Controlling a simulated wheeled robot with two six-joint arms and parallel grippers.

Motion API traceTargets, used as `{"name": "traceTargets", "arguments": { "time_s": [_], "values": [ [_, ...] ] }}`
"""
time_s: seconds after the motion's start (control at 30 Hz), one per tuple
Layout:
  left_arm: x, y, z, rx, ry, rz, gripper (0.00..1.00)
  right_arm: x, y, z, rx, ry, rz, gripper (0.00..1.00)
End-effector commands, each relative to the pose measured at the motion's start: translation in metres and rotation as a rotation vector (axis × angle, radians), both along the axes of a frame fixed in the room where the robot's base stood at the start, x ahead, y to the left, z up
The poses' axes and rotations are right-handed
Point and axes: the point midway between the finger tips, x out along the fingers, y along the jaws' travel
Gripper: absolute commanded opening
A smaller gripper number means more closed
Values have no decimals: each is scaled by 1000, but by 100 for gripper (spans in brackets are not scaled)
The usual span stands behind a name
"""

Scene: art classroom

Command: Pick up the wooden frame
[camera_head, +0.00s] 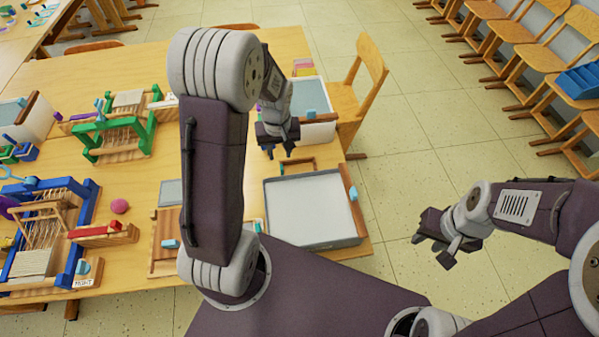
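Several wooden items could be the wooden frame, and I cannot tell which one is meant. A small brown wooden frame with a grey panel (166,238) lies near the table's front edge, partly behind my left arm. A wooden-edged piece with a green corner (283,165) lies behind a grey tray, mostly hidden by it. My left gripper (279,146) is above the table, just beyond the tray, pointing down with its fingers apart and nothing between them. My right gripper (432,247) is over the floor right of the table, open and empty.
The grey tray (312,242) sits at the table's right front corner. A wooden chair (357,90) stands at the table's right edge; more chairs line the wall.

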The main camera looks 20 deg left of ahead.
Motion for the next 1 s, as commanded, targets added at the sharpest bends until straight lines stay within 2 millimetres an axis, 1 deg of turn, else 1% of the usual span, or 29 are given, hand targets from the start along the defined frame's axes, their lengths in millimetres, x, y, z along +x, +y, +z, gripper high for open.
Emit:
{"name": "traceTargets", "arguments": {
  "time_s": [0.07, 0.2, 0.3, 0.47, 0.53, 0.63, 0.73, 0.8, 1.0],
  "values": [
    [0, 0, -1, 0, 0, 1, 35, 0, 0, 0, 0, 0, 0, 35],
    [1, 1, -23, -1, 3, 1, 35, 0, 0, -3, 0, 0, 0, 35],
    [3, 2, -34, -1, 1, 1, 35, 0, 0, -4, 0, -1, 0, 35],
    [3, 2, -40, 0, 0, -1, 35, 0, 0, -4, 0, 0, 0, 35],
    [3, 1, -50, 0, 2, -2, 35, 0, 0, -6, 0, 0, 0, 35],
    [2, -1, -70, -1, 3, -2, 35, 0, 0, -9, 0, 0, 0, 35],
    [4, 0, -84, 0, 1, -1, 35, 0, 0, -11, 0, 0, 0, 35],
    [5, 1, -89, 0, 1, -1, 35, 0, 0, -11, 0, 0, 0, 35],
    [5, 1, -89, 0, -2, 0, 35, 0, 0, -11, 0, 0, 0, 35]
  ]
}}
